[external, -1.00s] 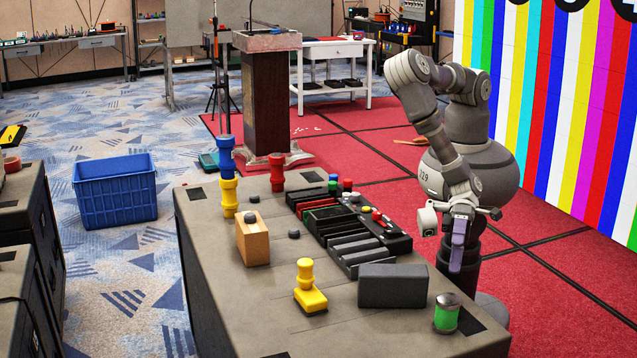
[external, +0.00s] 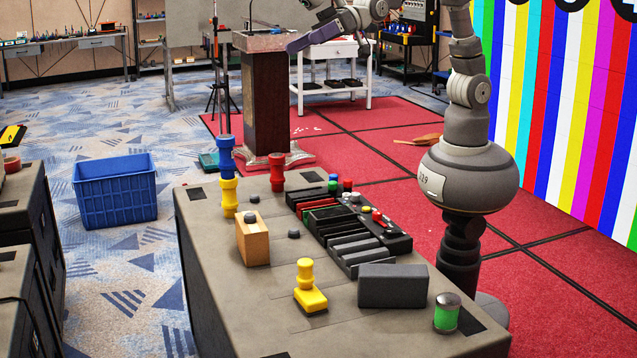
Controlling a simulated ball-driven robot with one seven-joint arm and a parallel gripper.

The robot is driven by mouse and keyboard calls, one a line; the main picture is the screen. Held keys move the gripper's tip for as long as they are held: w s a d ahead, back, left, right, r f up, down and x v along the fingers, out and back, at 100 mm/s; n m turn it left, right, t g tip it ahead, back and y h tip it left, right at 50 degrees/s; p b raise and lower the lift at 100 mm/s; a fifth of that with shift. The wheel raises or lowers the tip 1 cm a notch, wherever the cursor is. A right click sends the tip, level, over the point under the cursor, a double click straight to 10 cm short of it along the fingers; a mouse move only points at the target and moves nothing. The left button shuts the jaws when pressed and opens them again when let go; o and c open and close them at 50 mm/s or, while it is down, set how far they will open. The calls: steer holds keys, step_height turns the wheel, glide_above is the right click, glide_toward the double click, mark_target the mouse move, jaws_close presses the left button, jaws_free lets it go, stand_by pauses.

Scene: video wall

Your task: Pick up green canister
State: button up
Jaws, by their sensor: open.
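The green canister (external: 446,315) stands upright at the near right corner of the grey table, with a dark metallic lid on top. My gripper (external: 300,44) is at the top of the view, raised high and far from the canister, in front of the lectern's top. Its purple finger part shows, and the rest is small and partly cut by the frame's upper edge. It is open, with nothing seen in it.
A dark grey block (external: 393,286) stands just left of the canister. A yellow stamp-like piece (external: 310,290), a wooden block (external: 252,242), a black slotted rack (external: 345,233) and a red spool (external: 277,172) share the table (external: 400,333). A blue crate (external: 115,192) is on the floor.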

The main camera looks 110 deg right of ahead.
steer(key=s+d+r+h, duration=0.1)
steer(key=s+d+r, duration=0.3)
steer(key=r, duration=0.3)
steer(key=s+d+r+t+h, duration=0.1)
steer(key=s+d+r, duration=0.3)
steer(key=r, duration=0.4)
steer(key=s+d+r+h, duration=0.1)
steer(key=s+d+r, duration=0.3)
steer(key=d+r, duration=0.2)
steer(key=shift+s+d+r+t, duration=0.2)
steer(key=shift+d+r+t, duration=0.1)
steer(key=shift+r, duration=0.5)
steer(key=shift+h, duration=0.7)
steer(key=s+d+r, duration=0.1)
steer(key=s, duration=0.1)
steer(key=s+d+r, duration=0.1)
steer(key=s+r, duration=0.1)
steer(key=s+d+r, duration=0.1)
steer(key=s, duration=0.1)
steer(key=shift+s+d+r+b, duration=0.15)
steer(key=shift+d+r+b, duration=0.1)
steer(key=shift+r+b, duration=0.1)
steer(key=shift+c, duration=1.1)
